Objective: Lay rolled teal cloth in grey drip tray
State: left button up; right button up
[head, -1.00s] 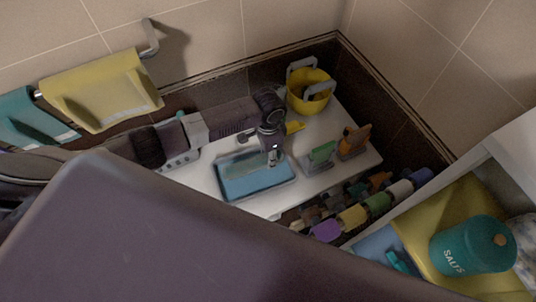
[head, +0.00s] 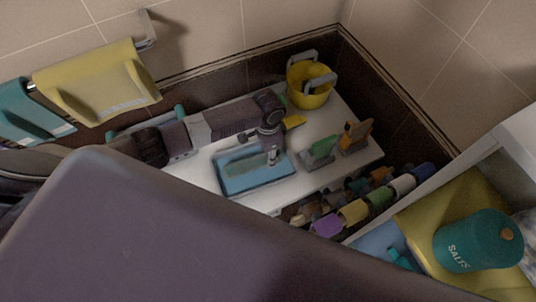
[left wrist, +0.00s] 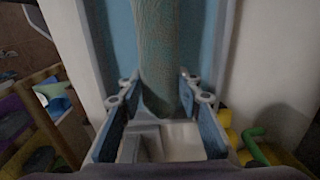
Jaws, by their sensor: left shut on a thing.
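The rolled teal cloth (head: 248,165) is a dull grey-green roll over the drip tray in the head view. The drip tray (head: 258,186) is a shallow rectangle with a blue inside and a greyish rim, on the white top. My left gripper (head: 273,157) points down at the cloth's right end, over the tray. In the left wrist view the cloth (left wrist: 157,50) runs lengthwise along the blue tray (left wrist: 112,45), its near end between my fingers, which are shut on it. Whether the cloth touches the tray floor is unclear. My right gripper is not in view.
A yellow bucket (head: 308,92) stands behind the tray. Green (head: 318,151) and orange (head: 355,136) items stand to its right. Several coloured rolls (head: 378,198) line the front. A teal salts jar (head: 478,240) is at lower right. Yellow (head: 97,80) and teal towels (head: 30,112) hang at left.

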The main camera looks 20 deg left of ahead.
pick_arm(q)
jog(key=shift+f+b, duration=0.35)
jog(key=shift+f, duration=0.25)
jog(key=o, duration=1.1)
notch_tip(320, 180, up, 3)
jog(key=p, duration=0.3)
notch_tip(320, 180, up, 3)
jog(key=p, duration=0.2)
jog(key=shift+p, duration=0.35)
jog(key=shift+r+b, duration=0.3)
jog(key=shift+r, duration=0.85)
